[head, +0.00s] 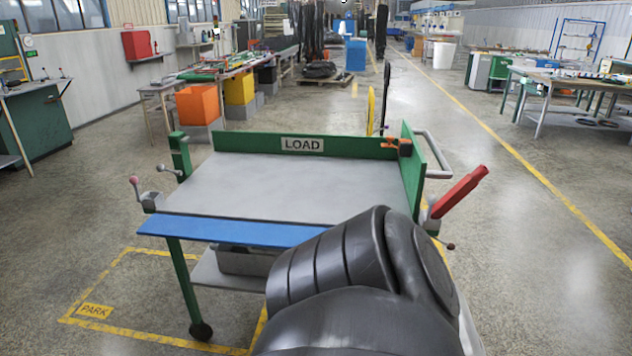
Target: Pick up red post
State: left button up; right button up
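A red post (460,192) slants up to the right beside the right side of the cart (290,190). Its lower end is at a grey fitting near the cart's front right corner; I cannot tell how it is seated there. The cart has a grey top, green side boards, a blue front edge and a "LOAD" label (302,145). A dark link of my own arm covers the cart's front right part. Neither of my grippers is in view.
An orange clamp (397,146) sits on the cart's back board, and a grey push bar (434,154) stands out at the right. A knobbed lever (140,190) is at the left. The cart's top is bare. The floor right of the cart is open up to a yellow line.

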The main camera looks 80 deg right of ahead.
aim_at(470, 180)
jog(key=z, duration=4.1)
jog(key=i, duration=1.05)
jog(key=u, duration=0.1)
